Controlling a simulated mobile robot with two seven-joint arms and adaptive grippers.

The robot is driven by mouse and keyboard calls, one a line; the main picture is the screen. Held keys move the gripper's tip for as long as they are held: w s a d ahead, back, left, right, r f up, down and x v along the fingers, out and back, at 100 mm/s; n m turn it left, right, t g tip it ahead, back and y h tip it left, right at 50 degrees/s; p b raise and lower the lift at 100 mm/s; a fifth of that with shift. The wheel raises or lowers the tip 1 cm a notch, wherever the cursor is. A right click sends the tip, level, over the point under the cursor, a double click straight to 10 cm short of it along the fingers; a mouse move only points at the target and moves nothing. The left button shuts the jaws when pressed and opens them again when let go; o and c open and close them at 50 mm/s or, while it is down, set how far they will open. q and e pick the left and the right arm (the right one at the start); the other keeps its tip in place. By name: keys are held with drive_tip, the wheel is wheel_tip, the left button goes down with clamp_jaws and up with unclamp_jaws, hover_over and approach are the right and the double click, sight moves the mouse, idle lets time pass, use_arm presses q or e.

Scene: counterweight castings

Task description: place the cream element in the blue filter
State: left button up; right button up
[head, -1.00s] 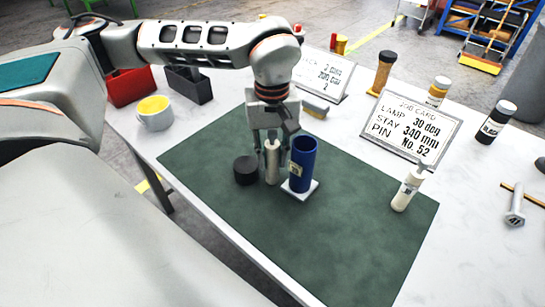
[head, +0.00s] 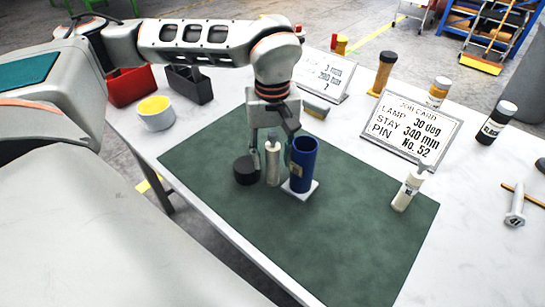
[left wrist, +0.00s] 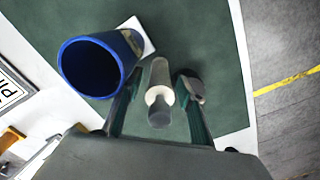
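The cream element (head: 273,165) stands upright on the green mat, a slim cylinder with a narrower grey top. The blue filter (head: 304,165) is an open-topped blue cylinder on a white square base, close to the right of the element. In the left wrist view the filter (left wrist: 88,68) shows its dark, empty-looking mouth. My left gripper (head: 272,148) points down over the element. In the left wrist view the element (left wrist: 159,78) lies between its fingers, with a visible gap on both sides. My right gripper is out of view.
A black round piece (head: 246,170) stands just left of the element. A white bottle (head: 408,190) stands on the mat's right side. The front of the mat is clear.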

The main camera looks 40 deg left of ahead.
sight(274, 132)
use_arm(q)
drive_tip(key=shift+o, duration=0.4)
wheel_tip(274, 132, up, 11)
drive_tip(key=shift+r+p, duration=0.1)
drive_tip(key=shift+p, duration=0.45)
drive_tip(key=n+b, duration=0.1)
drive_tip(key=f+n, duration=0.1)
drive_tip(key=n, duration=0.1)
drive_tip(key=shift+w+b, duration=0.15)
drive_tip(key=shift+b, duration=0.25)
drive_tip(key=shift+w+f+n+b, duration=0.1)
drive_tip(key=shift+f+n+b, duration=0.2)
drive_tip(key=shift+n, duration=0.5)
drive_tip(key=shift+w+f+n, duration=0.1)
drive_tip(key=shift+n, duration=0.7)
drive_tip(key=shift+f+b, duration=0.5)
drive_tip(key=shift+f, duration=1.2)
drive_tip(key=f, duration=0.3)
drive_tip(key=shift+s+f, duration=0.25)
drive_tip(key=shift+s, duration=0.15)
drive_tip(key=shift+w+f+b, duration=0.1)
drive_tip(key=shift+f+b, duration=0.2)
clamp_jaws()
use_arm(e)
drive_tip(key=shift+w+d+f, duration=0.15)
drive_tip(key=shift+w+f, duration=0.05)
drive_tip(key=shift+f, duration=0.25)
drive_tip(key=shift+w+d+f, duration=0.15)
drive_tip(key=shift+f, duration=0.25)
